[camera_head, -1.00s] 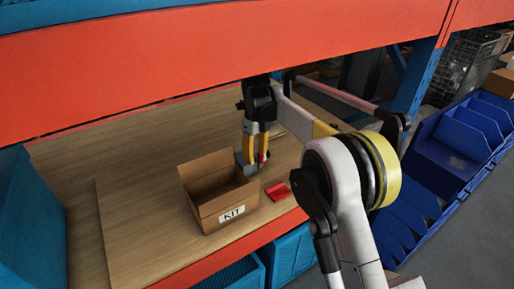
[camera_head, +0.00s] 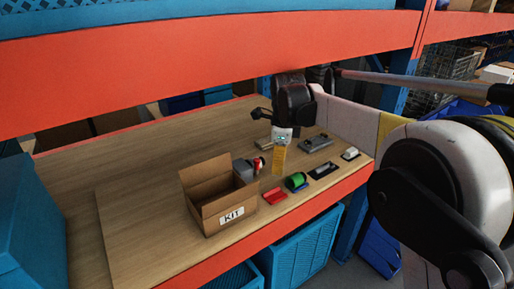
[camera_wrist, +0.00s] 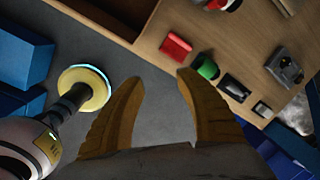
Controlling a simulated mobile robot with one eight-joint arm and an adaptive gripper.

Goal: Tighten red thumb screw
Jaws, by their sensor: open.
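A small red piece (camera_head: 259,165), which looks like the red thumb screw, sits on the right side of a grey body (camera_head: 242,170) just behind the KIT box. In the wrist view, a red piece with a light part (camera_wrist: 222,4) shows at the top edge, partly cut off. My gripper (camera_wrist: 160,77) is open, with its two yellow fingers apart and nothing between them. In the head view, my gripper (camera_head: 279,172) points down, to the right of the red piece and apart from it. How far the screw is turned cannot be told.
An open cardboard KIT box (camera_head: 206,212) stands on the wooden shelf (camera_head: 135,205). A red block (camera_head: 275,195), a green cylinder (camera_head: 296,181), a black part (camera_head: 323,169) and a white part (camera_head: 350,154) lie along the front edge. An orange beam (camera_head: 200,65) crosses above.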

